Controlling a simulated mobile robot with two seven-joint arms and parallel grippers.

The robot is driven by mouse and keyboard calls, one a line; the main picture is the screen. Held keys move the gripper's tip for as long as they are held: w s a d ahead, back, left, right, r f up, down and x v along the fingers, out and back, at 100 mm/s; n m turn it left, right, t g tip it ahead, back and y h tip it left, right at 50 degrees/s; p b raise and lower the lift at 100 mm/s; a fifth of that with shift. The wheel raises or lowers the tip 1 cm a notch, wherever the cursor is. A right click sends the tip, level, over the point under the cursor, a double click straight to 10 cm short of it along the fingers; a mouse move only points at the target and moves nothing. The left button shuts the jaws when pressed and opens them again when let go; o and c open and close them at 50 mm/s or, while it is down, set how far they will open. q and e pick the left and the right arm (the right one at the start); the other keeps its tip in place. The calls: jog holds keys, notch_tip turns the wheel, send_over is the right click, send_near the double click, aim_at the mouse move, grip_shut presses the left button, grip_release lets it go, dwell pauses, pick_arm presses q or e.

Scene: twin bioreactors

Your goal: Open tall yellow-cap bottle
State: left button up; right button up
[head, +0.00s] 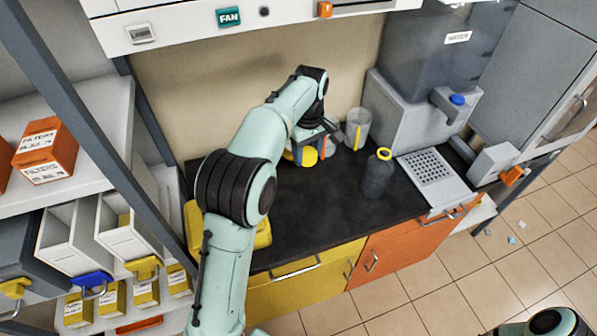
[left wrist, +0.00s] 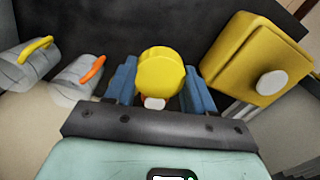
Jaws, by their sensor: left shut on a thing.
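My left gripper (head: 312,146) is over the back of the dark counter, shut on a round yellow cap (head: 309,157). In the left wrist view the yellow cap (left wrist: 160,72) sits between the blue fingers of the gripper (left wrist: 160,92). What is under the cap is mostly hidden, so I cannot tell whether a bottle is attached. A dark grey bottle (head: 376,180) with a yellow ring-like top stands upright on the counter, right of the gripper and apart from it. My right gripper is not in view.
A clear jug with a yellow handle (head: 357,128) stands behind the gripper; an orange-handled jug (left wrist: 75,77) is beside it. A yellow box with a white knob (left wrist: 255,60) is on the counter. A water dispenser (head: 410,110) and drip tray (head: 432,172) stand right. The front middle counter is clear.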

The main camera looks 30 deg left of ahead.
pick_arm(q)
jog(key=shift+w+a+n, duration=0.1)
jog(key=shift+a+n, duration=0.2)
notch_tip(320, 180, down, 8)
jog(key=s+b, duration=0.1)
jog(key=b, duration=0.1)
send_over(304, 199)
notch_tip(304, 199, down, 7)
jog(key=shift+r, duration=0.2)
jog(key=shift+f+b, duration=0.3)
jog(key=shift+f, duration=2)
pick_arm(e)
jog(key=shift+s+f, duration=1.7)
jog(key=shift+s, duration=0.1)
pick_arm(q)
jog(key=shift+f, duration=0.2)
jog(key=o, duration=1.2)
jog(key=shift+c, duration=0.2)
jog(key=shift+r, duration=0.15)
